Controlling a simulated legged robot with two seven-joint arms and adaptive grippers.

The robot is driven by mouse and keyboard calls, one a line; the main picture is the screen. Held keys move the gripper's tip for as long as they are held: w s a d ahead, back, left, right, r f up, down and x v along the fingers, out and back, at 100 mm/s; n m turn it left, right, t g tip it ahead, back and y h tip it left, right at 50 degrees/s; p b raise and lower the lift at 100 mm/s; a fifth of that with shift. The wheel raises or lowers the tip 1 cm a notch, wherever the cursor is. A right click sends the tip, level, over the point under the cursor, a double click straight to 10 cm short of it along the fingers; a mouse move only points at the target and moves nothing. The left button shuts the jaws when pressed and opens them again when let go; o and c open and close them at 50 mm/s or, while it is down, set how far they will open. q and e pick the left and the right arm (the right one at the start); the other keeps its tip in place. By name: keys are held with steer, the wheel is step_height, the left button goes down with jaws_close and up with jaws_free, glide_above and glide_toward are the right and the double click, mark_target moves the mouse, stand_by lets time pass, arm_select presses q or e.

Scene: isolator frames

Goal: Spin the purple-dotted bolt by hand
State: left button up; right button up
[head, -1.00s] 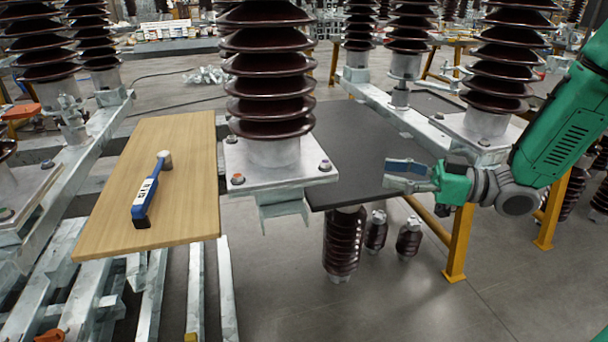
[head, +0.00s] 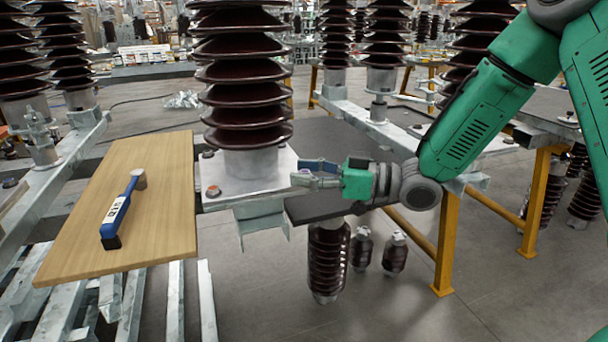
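The dark ribbed insulator (head: 245,75) stands on a square metal base plate (head: 240,182) with bolts at its corners. The front-left bolt (head: 212,191) has an orange-red mark. The front-right bolt, whose top looked purplish a second ago, is now hidden or too small to make out at my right gripper's fingertips. My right gripper (head: 300,172) comes in from the right at that corner, with its two fingers apart. I cannot tell whether they touch the bolt. My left gripper is not in view.
A wooden board (head: 150,225) on the left carries a blue-handled tool (head: 119,209). A dark board (head: 345,145) lies right of the plate, under my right gripper. Yellow legs (head: 447,245) and small insulators (head: 328,265) stand below. More insulators stand behind.

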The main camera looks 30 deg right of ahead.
jaws_close()
steer(key=shift+m+t+h, duration=0.4)
steer(key=shift+h, duration=0.1)
steer(key=m+t+h, duration=0.2)
steer(key=h, duration=0.2)
steer(key=shift+m+t, duration=0.3)
steer(key=shift+m, duration=0.1)
steer(key=m+t+h, duration=0.1)
steer(key=m+h, duration=0.1)
steer(key=h, duration=0.2)
steer(key=m+h, duration=0.3)
steer(key=h, duration=0.1)
steer(key=shift+a+t+b, duration=0.1)
steer(key=shift+t+b, duration=0.25)
steer(key=shift+t, duration=0.05)
steer(key=m+h, duration=0.2)
steer(key=m+g+h, duration=0.1)
steer(key=h, duration=0.2)
steer(key=shift+r+m+h+p, duration=0.15)
steer(key=shift+m+h+p, duration=0.15)
steer(key=shift+m+p, duration=0.1)
steer(key=m+g+h+p, duration=0.1)
steer(key=m+g+h, duration=0.1)
steer(key=m+h, duration=0.1)
steer(key=shift+w+h, duration=0.1)
steer(key=shift+h, duration=0.5)
